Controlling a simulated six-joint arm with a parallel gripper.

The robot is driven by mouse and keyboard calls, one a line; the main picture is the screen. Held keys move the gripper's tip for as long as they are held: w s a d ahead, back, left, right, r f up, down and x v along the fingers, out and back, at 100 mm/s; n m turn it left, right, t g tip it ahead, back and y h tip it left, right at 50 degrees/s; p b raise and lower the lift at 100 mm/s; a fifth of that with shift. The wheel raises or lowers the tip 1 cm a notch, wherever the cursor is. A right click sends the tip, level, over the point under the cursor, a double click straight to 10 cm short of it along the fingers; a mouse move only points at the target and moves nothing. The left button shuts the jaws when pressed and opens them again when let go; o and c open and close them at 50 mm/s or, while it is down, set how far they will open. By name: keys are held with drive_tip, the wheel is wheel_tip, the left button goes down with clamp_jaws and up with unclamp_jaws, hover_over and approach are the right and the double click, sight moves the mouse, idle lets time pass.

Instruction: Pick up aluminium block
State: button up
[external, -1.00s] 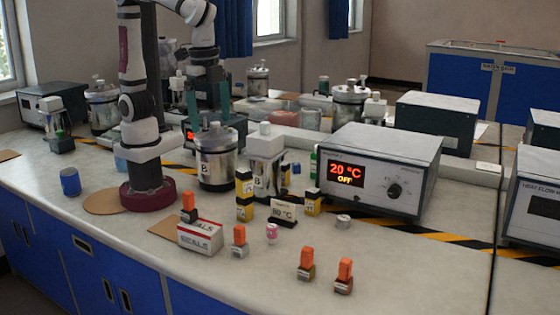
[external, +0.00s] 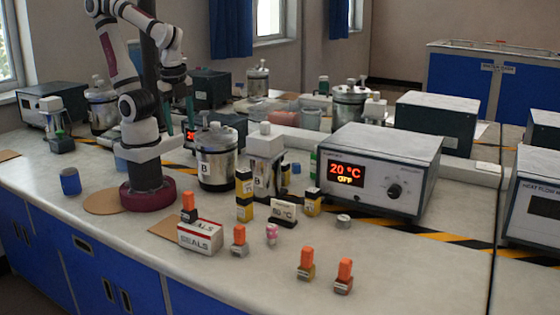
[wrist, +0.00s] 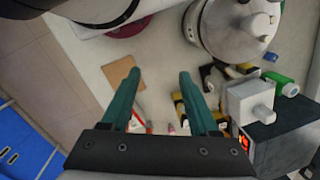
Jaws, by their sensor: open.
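Several small blocks with orange tops stand on the bench. The grey, silvery one (external: 239,247) looks like the aluminium block; it stands upright in front of the SEALS box. A brassy block (external: 306,272) and a reddish-brown block (external: 343,284) stand to its right, and a dark one (external: 188,215) is on the box. I cannot make out the grey block in the wrist view.
The SEALS box (external: 200,237) is left of the grey block. A pink-and-white item (external: 271,235) and a temperature sign (external: 284,212) are to its right. Steel vessels (external: 217,170) and a 20 °C heater unit (external: 375,172) stand behind.

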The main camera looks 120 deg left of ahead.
drive_tip(key=w+d+f+n+g+h, duration=0.1)
drive_tip(key=w+d+n+g+h, duration=0.15)
drive_tip(key=w+n, duration=0.3)
drive_tip(key=w+d+f+n+g+h, duration=0.1)
drive_tip(key=w+n+h, duration=0.3)
drive_tip(key=w, duration=0.3)
drive_tip(key=n+t+h, duration=0.4)
drive_tip(key=n+h, duration=0.5)
drive_tip(key=n, duration=0.4)
approach(239, 230)
drive_tip(key=shift+y, duration=0.35)
drive_tip(key=x, duration=1.2)
drive_tip(key=shift+s+d+r, duration=0.1)
drive_tip(key=shift+d+r, duration=0.05)
drive_tip(key=shift+r, duration=0.15)
clamp_jaws()
